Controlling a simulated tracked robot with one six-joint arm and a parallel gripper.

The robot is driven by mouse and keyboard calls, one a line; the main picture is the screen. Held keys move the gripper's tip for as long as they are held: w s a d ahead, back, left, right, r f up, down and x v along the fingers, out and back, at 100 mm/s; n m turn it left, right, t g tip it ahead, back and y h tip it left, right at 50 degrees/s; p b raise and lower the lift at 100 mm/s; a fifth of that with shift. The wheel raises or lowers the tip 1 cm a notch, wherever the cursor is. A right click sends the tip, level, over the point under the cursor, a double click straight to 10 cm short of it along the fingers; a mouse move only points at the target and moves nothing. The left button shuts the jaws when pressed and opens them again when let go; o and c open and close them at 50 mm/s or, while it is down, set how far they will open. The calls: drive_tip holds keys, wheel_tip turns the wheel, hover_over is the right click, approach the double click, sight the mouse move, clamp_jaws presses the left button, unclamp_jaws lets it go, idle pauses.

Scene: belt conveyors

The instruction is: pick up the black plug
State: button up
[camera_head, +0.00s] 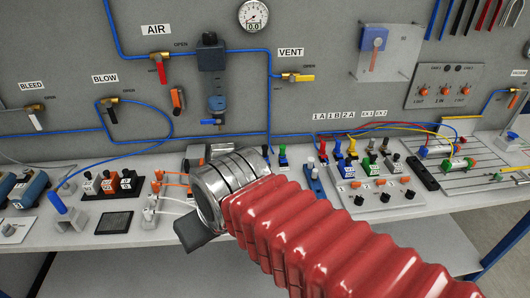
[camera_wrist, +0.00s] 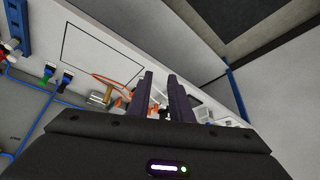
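My gripper (camera_wrist: 161,77) shows in the wrist view as two dark upright fingers with a gap between them, open. A small dark thing and orange pieces show low behind the fingers, too small to identify; I see nothing clamped. In the head view my silver wrist and red sleeve hide the fingers. The black-topped piece (camera_wrist: 67,78) also shows in the wrist view.
A grey panel with valves, blue tubing and a gauge (camera_head: 253,15) rises behind the bench (camera_head: 300,215). A row of coloured plugs with wires stands right of my wrist. Orange and white cables (camera_head: 170,205) lie left of it. A black pad (camera_head: 110,221) lies near the front edge.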

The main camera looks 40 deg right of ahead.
drive_tip(key=o, duration=0.4)
drive_tip(key=shift+m+g+h, duration=0.3)
drive_tip(key=shift+m+g, duration=0.3)
drive_tip(key=shift+m, duration=0.2)
drive_tip(key=d, duration=0.1)
drive_tip(key=w+d+f, duration=0.1)
drive_tip(key=d+f, duration=0.1)
drive_tip(key=d, duration=0.1)
drive_tip(key=shift+w+d, duration=0.1)
drive_tip(key=shift+w, duration=0.3)
drive_tip(key=n+y, duration=0.1)
drive_tip(key=n, duration=0.1)
approach(265, 147)
drive_tip(key=v, duration=0.4)
drive_tip(key=shift+s+d+f+n, duration=0.15)
drive_tip(key=shift+f+n, duration=0.15)
drive_tip(key=shift+n, duration=0.2)
drive_tip(key=x, duration=0.8)
drive_tip(key=shift+w+f, duration=0.25)
